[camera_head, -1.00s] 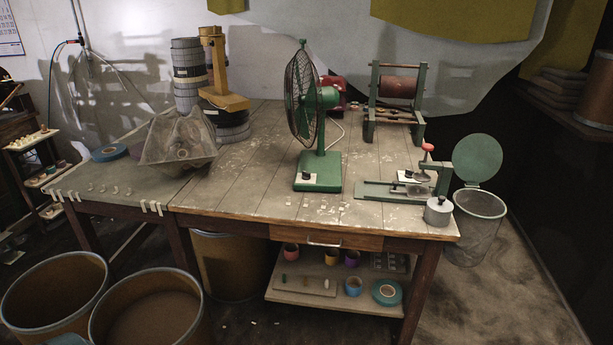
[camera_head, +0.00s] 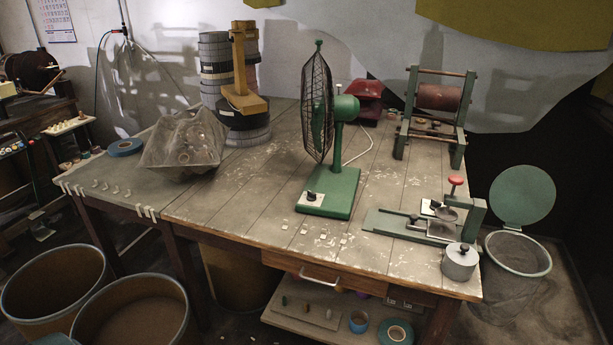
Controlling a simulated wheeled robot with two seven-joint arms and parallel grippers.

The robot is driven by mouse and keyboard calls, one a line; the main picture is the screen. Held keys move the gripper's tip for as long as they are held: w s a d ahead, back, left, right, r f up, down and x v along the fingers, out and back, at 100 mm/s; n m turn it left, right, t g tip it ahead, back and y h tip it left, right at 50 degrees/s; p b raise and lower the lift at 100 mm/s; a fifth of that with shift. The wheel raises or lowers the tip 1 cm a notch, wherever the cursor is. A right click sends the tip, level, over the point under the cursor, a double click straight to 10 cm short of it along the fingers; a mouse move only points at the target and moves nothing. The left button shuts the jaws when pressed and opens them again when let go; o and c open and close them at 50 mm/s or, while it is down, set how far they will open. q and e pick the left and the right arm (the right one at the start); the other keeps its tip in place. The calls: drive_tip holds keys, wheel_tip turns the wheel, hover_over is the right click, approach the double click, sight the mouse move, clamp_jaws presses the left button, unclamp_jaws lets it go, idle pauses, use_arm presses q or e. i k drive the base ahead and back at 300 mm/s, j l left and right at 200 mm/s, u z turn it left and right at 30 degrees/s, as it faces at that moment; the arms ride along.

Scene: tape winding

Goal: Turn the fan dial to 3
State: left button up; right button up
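A green desk fan (camera_head: 338,150) stands upright on the wooden worktable, its caged head facing left. Its dial is a small black knob (camera_head: 311,196) on a pale plate at the front left of the green base. The numbers on the plate are too small to read, so the dial's setting cannot be told. Neither of my grippers shows in the head view.
A green press with a red knob (camera_head: 456,181) and a grey metal pot (camera_head: 460,262) stand right of the fan. A grey crumpled hopper (camera_head: 184,143) and stacked tape rolls (camera_head: 216,67) are on the left. Cardboard drums (camera_head: 133,308) stand on the floor. The tabletop before the fan holds small scraps.

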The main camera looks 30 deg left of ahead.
sight(312, 197)
drive_tip(key=i+l+u, duration=0.3)
drive_tip(key=i, duration=0.2)
drive_tip(key=i+l+u, duration=0.25)
drive_tip(key=i+l, duration=0.15)
drive_tip(key=l, duration=0.15)
